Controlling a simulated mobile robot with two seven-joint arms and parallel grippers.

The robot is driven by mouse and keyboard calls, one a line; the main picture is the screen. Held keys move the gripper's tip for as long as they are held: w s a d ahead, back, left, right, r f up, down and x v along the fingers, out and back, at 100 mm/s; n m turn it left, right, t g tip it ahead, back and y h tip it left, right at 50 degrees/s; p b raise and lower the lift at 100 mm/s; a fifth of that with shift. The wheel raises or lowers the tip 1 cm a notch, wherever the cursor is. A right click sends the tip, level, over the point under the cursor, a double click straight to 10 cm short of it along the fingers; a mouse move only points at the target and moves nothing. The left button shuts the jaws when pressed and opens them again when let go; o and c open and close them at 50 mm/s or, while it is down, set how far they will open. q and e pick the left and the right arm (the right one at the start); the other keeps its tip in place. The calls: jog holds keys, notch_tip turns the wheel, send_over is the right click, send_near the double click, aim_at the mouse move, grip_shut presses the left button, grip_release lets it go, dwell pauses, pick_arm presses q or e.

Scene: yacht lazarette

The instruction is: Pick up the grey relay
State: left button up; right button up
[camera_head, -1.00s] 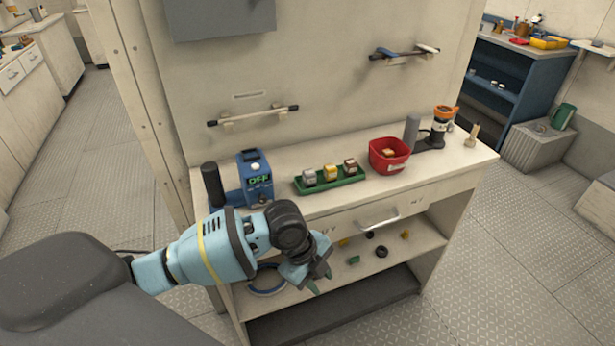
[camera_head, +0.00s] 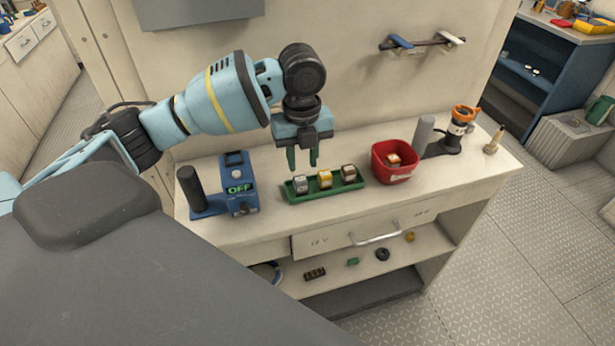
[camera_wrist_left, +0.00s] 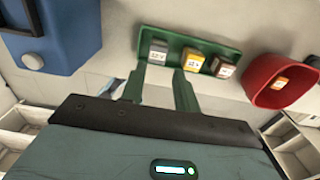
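The grey relay (camera_head: 300,184) sits at the left end of the green tray (camera_head: 324,192) on the counter, with a yellow relay (camera_head: 325,179) and a brown relay (camera_head: 348,173) to its right. In the left wrist view the grey relay (camera_wrist_left: 157,52) is just beyond my fingertips. My left gripper (camera_head: 302,168) points down above the tray, its two green fingers apart with nothing between them. It also shows in the left wrist view (camera_wrist_left: 159,72). My right gripper is not in view.
A blue device (camera_head: 238,188) reading OFF stands left of the tray. A red bin (camera_head: 393,162) holding an orange-brown relay stands to its right, with an orange-topped device (camera_head: 455,130) beyond. Below are a drawer front with a handle (camera_head: 375,235) and a shelf of small parts.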

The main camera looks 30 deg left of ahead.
aim_at(301, 179)
pick_arm(q)
jog(key=shift+s+f, duration=0.3)
jog(key=shift+f, duration=0.6)
jog(key=shift+w+a+f, duration=0.1)
jog(key=shift+w+f, duration=0.05)
jog(key=shift+f, duration=0.35)
jog(key=f, duration=0.5)
jog(key=shift+w+a, duration=0.1)
jog(key=shift+a, duration=0.15)
jog(key=c, duration=0.6)
jog(key=shift+r, duration=0.1)
